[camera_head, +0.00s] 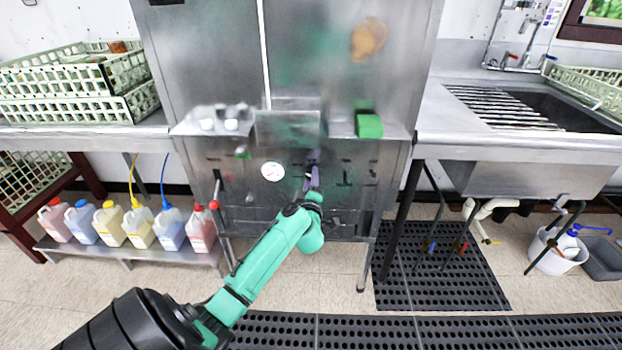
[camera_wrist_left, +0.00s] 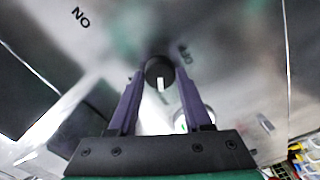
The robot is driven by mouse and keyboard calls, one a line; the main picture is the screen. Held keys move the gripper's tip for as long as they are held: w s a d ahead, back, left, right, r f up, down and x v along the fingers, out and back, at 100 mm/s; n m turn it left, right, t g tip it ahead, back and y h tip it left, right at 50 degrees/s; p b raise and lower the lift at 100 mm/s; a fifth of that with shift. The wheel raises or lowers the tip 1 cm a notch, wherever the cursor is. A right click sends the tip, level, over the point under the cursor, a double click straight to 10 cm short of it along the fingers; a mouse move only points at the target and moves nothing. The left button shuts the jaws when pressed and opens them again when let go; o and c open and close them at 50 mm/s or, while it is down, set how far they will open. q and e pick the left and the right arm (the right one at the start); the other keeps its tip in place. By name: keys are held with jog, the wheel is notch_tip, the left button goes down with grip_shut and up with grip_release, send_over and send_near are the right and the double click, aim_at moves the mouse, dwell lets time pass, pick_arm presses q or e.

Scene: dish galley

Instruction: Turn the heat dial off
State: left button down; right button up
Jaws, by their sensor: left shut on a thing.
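The heat dial (camera_wrist_left: 158,70) is a round black knob with a white mark on the front panel of the steel machine (camera_head: 345,75). In the left wrist view its mark points down in the picture. An ON label (camera_wrist_left: 81,17) shows upper left, and an OFF label (camera_wrist_left: 185,52) shows just right of the knob. My left gripper (camera_head: 313,170) reaches the panel, and its two purple fingers are shut on the dial, one on each side. In the head view the gripper hides the dial. My right gripper is not in view.
A white round gauge (camera_head: 272,172) sits left of the gripper on the panel. A green block (camera_head: 369,126) lies on the ledge above. Several coloured jugs (camera_head: 140,226) stand on a low shelf at left. A sink (camera_head: 535,165) is at right. Black mats (camera_head: 440,265) cover the floor.

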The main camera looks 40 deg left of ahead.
pick_arm(q)
jog(key=n+p, duration=0.6)
jog(key=n, duration=1.7)
dwell(0.5)
jog(key=shift+c, duration=1.7)
grip_release()
jog(key=shift+d+f, duration=0.1)
